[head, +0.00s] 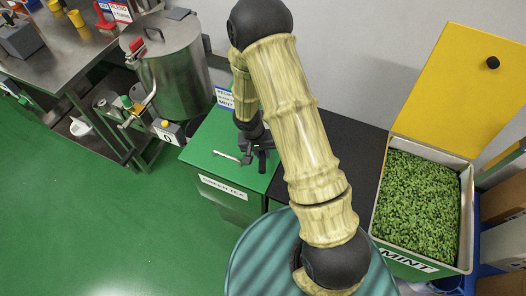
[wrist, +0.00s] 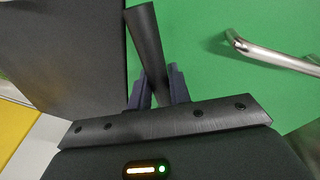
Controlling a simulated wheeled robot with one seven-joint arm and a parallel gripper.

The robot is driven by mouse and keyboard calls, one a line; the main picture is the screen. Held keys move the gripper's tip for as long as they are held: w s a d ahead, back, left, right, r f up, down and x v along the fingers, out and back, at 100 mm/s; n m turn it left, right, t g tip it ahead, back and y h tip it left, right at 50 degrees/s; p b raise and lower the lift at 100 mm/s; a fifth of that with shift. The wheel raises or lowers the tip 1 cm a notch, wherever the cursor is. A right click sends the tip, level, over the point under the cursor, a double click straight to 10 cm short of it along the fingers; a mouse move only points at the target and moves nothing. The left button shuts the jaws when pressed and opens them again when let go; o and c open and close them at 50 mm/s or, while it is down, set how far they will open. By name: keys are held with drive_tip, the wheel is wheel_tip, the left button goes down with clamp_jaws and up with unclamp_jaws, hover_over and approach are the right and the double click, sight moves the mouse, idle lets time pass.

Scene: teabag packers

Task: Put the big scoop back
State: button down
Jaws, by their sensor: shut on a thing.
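My gripper (wrist: 158,88) is shut on a black tapered handle (wrist: 147,45), which looks like the big scoop's. The handle sticks out between the two fingers, leaning slightly left. The scoop's bowl does not show in either view. In the head view my gripper (head: 258,158) hangs over the green lid (head: 212,143) of the bin labelled GREEN TEA, close to the lid's silver handle (head: 228,157). That silver handle is to the right of my gripper in the wrist view (wrist: 268,52). I cannot tell whether the scoop touches the lid.
An open MINT bin (head: 468,230) full of green leaves stands at the right, its yellow lid (head: 455,90) raised. A black top (head: 355,150) lies between the bins. A steel drum (head: 180,75) and a steel table (head: 75,60) stand at the left. The green floor is clear.

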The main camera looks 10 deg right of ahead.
drive_tip(key=shift+s, duration=0.1)
drive_tip(key=c, duration=1.3)
unclamp_jaws()
drive_tip(key=shift+r, duration=0.55)
drive_tip(key=v, duration=1.1)
drive_tip(key=shift+r, duration=0.1)
